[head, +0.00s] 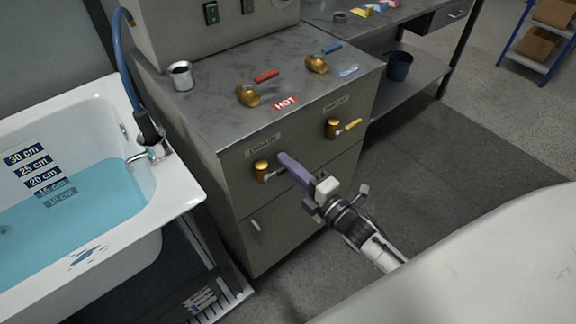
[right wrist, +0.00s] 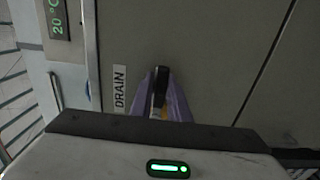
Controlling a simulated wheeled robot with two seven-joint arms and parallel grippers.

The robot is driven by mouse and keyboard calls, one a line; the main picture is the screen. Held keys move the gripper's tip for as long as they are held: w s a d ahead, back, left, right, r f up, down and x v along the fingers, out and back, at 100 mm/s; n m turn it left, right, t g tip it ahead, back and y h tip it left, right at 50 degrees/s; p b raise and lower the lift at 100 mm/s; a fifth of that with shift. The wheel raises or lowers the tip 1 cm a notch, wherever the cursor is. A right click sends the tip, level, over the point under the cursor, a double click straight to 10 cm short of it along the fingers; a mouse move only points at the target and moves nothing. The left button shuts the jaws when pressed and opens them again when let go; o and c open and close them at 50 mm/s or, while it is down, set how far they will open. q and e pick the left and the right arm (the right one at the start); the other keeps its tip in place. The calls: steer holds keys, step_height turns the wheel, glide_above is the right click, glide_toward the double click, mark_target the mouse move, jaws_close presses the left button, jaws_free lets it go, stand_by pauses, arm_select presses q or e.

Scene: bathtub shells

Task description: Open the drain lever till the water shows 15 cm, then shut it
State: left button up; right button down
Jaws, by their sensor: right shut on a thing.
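The bathtub (head: 183,198) at the left holds blue water (head: 110,205). On its depth scale the 30, 25 and 20 cm marks are clear. The 15 cm mark (head: 50,189) and the 10 cm mark look tinted by water, so the surface is just below 20 cm. The brass drain valve (head: 262,171) sits on the cabinet front under a DRAIN label (right wrist: 120,88). My right gripper (head: 284,162), with purple fingers, is shut on the drain lever (right wrist: 160,84), whose dark handle shows between the fingers; in the head view they hide most of it. My left gripper is not in view.
A second brass valve with a yellow lever (head: 347,127) is to the right on the cabinet front (head: 300,150). Red (head: 266,76) and blue (head: 331,48) levers and a metal cup (head: 181,76) are on top. A blue bucket (head: 398,66) stands on a shelf behind.

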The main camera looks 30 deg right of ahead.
stand_by(0.4)
steer(key=c, duration=1.7)
jaws_free()
steer(key=shift+s, duration=0.1)
steer(key=s, duration=0.3)
steer(key=s+d, duration=0.1)
steer(key=s, duration=0.2)
steer(key=s+d, duration=0.1)
steer(key=s, duration=0.3)
steer(key=s+a+f+m+g, duration=0.3)
steer(key=s+f+m, duration=0.1)
steer(key=f+m, duration=0.1)
steer(key=s+a+f+m+g, duration=0.3)
steer(key=s+a+f+m, duration=0.1)
steer(key=m, duration=0.3)
steer(key=s+a+f+m+g+h, duration=0.1)
steer(key=s+a+f+m+g, duration=0.2)
steer(key=s+f+m, duration=0.2)
steer(key=shift+s+a+f+m, duration=0.2)
steer(key=shift+f+m, duration=0.1)
steer(key=shift+m, duration=0.3)
